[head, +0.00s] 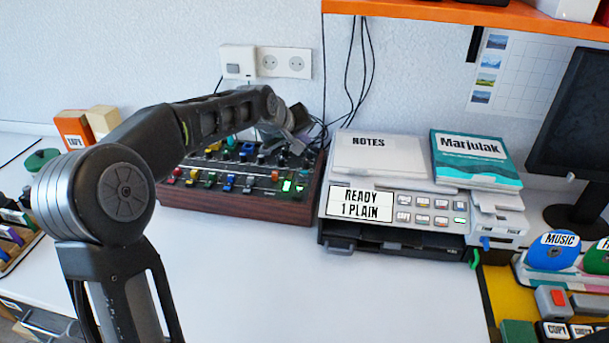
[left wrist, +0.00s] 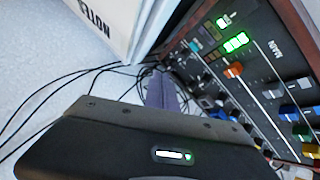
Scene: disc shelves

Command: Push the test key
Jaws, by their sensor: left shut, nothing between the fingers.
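No key with a readable "test" label shows in either view. The mixer (head: 240,176) has knobs, coloured sliders and green-lit keys at its right end; its panel (left wrist: 262,75), marked MAIN, fills the right of the left wrist view. The printer (head: 340,228) shows READY 1 PLAIN and has two rows of small keys (head: 430,211) with unreadable labels. My left gripper (head: 297,143) is shut and empty, above the back right of the mixer. In the left wrist view its narrow fingers (left wrist: 163,92) point towards cables behind the mixer. My right gripper is out of view.
A white adapter (head: 238,63) and sockets (head: 285,63) are on the wall, with black cables hanging beside them. A NOTES pad (head: 385,156) and a Marjulak book (head: 475,160) lie on the printer. A monitor (head: 575,125) stands right. The front white table is clear.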

